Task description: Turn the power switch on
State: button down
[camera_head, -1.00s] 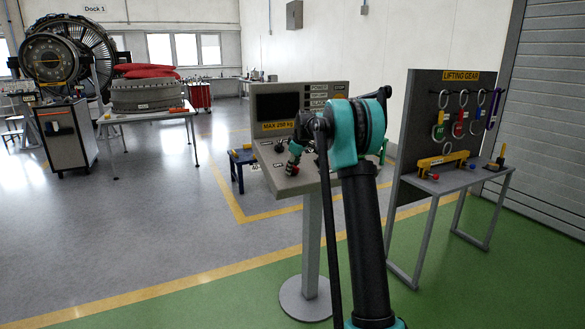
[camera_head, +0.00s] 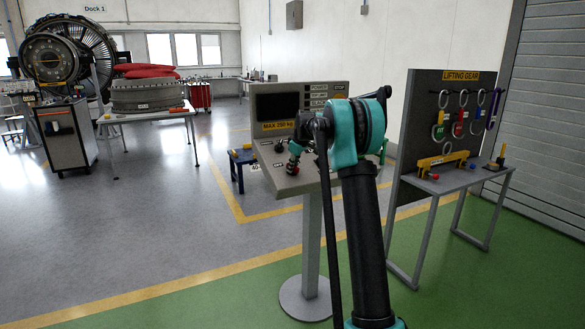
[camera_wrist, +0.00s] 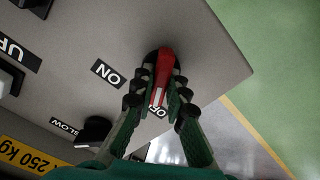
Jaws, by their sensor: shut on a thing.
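The power switch (camera_wrist: 164,66) is a red handle with a pale stripe near its lower end, on the sloping grey console top. In the wrist view my gripper (camera_wrist: 162,75) has its two fingers on either side of the red handle, shut on it. An ON label (camera_wrist: 108,74) lies to the left of the handle. A second label below it is partly hidden by my fingers.
The console's upright panel has a dark screen (camera_head: 277,106) and a MAX 250 kg label. Other controls, including a black knob (camera_wrist: 94,130) by the SLOW label, lie close by. A lifting gear stand (camera_head: 437,150) is to the right. Open floor lies left of the console.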

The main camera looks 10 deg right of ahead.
jog(key=m, duration=0.6)
jog(key=shift+m, duration=0.3)
jog(key=m, duration=0.6)
jog(key=shift+w+d+m, duration=0.1)
jog(key=shift+d+m, duration=0.05)
jog(key=shift+m, duration=0.15)
jog(key=c, duration=1.5)
grip_release()
jog(key=shift+c, duration=0.2)
jog(key=v, duration=1.2)
jog(key=shift+a, duration=0.2)
